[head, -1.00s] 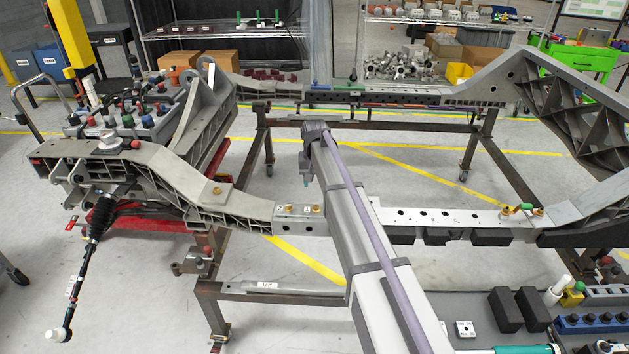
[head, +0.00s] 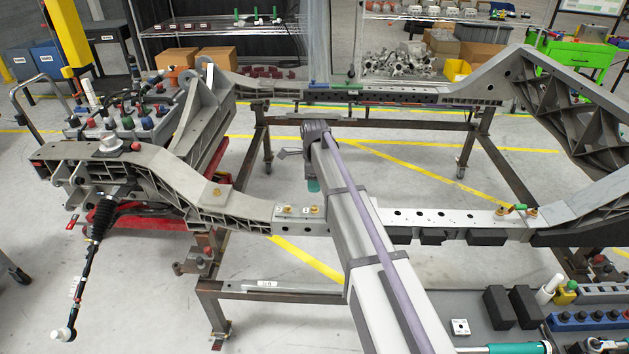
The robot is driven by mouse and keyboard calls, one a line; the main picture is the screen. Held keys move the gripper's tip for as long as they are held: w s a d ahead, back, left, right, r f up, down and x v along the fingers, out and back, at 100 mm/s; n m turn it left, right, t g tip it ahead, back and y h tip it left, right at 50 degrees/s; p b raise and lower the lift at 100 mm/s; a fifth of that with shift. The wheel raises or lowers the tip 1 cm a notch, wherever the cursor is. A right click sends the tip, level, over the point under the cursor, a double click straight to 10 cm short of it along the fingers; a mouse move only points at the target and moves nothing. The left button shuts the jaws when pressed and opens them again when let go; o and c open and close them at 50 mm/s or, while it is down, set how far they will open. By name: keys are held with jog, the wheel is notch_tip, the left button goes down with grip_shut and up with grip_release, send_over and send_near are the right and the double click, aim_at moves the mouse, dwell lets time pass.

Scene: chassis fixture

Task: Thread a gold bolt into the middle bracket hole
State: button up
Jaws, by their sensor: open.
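Two gold bolts, one (head: 288,209) and another beside it (head: 315,210), stand on the flat section of the near chassis rail (head: 245,208). Another gold fastener (head: 216,191) sits further left on the rail. Two more gold pieces (head: 503,211) sit at the right end, beside a green-handled part. A row of dark holes (head: 446,213) runs along the rail right of my arm; I cannot tell which is the middle bracket hole. My gripper (head: 288,152) is small in view, beyond the near rail over the open frame, and partly hidden by my arm. It is open, with no bolt visible in it.
My arm crosses the near rail and hides part of it. The far rail (head: 400,98) and frame legs lie behind. A grey bench (head: 425,310) at front right carries black blocks (head: 512,307) and blue tooling. The floor between the rails is clear.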

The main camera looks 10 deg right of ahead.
jog(key=b, duration=0.6)
send_over(315, 207)
jog(key=shift+w+f, duration=0.1)
jog(key=shift+f, duration=2.9)
jog(key=shift+f+b, duration=2.3)
jog(key=shift+r, duration=0.15)
jog(key=shift+r+p, duration=0.2)
jog(key=shift+p, duration=0.15)
jog(key=shift+c, duration=0.4)
grip_shut()
